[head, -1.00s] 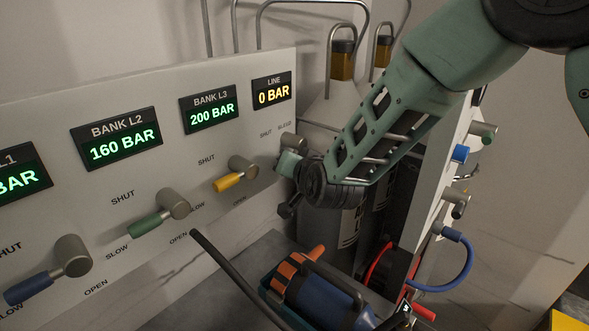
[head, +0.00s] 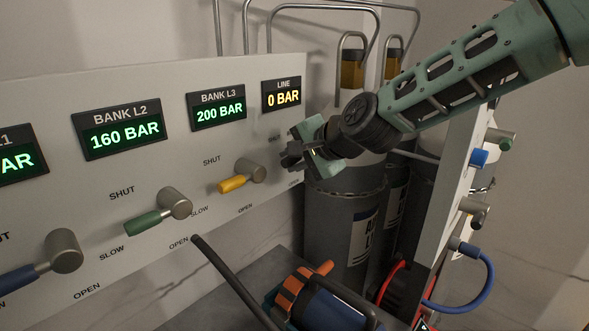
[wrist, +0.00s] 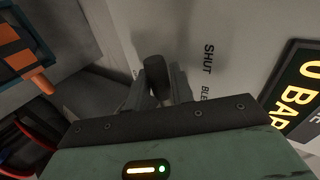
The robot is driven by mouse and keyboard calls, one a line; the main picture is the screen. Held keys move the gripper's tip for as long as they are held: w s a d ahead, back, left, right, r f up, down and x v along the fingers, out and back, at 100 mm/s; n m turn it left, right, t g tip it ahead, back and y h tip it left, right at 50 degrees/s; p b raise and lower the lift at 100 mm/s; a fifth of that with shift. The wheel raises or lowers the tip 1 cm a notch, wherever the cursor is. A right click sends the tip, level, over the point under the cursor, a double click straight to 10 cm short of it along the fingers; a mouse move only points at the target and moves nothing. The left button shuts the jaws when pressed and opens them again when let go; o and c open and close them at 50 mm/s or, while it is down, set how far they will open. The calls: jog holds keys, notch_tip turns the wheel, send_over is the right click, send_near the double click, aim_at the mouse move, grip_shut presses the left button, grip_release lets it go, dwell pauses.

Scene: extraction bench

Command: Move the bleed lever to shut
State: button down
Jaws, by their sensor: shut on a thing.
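The bleed lever is at the right end of the panel under the LINE display (head: 282,94), which reads 0 BAR. In the head view my gripper (head: 290,156) is at the lever and largely hides it. In the wrist view the lever's dark, rounded grip (wrist: 155,72) stands between my two fingers (wrist: 160,92), which are closed on it. The SHUT label (wrist: 208,59) is on the panel to the right of the grip, with part of the BLEED label beside it. The lever's exact angle is hard to tell.
The bank levers in yellow (head: 238,183), green (head: 148,222) and blue (head: 20,278) are to the left on the same panel. Grey cylinders (head: 338,220) stand behind my gripper. A blue and orange tool (head: 315,295) lies below. A second panel (head: 462,190) is at right.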

jog(key=shift+r+m+g, duration=0.15)
jog(key=shift+m+g, duration=0.15)
jog(key=shift+r, duration=0.1)
dwell(0.3)
jog(key=c, duration=1.5)
grip_release()
jog(key=shift+c, duration=0.2)
jog(key=shift+d+b, duration=0.15)
jog(key=shift+b, duration=0.15)
jog(key=v, duration=1.7)
jog(key=shift+d+b, duration=0.25)
jog(key=shift+b, duration=0.2)
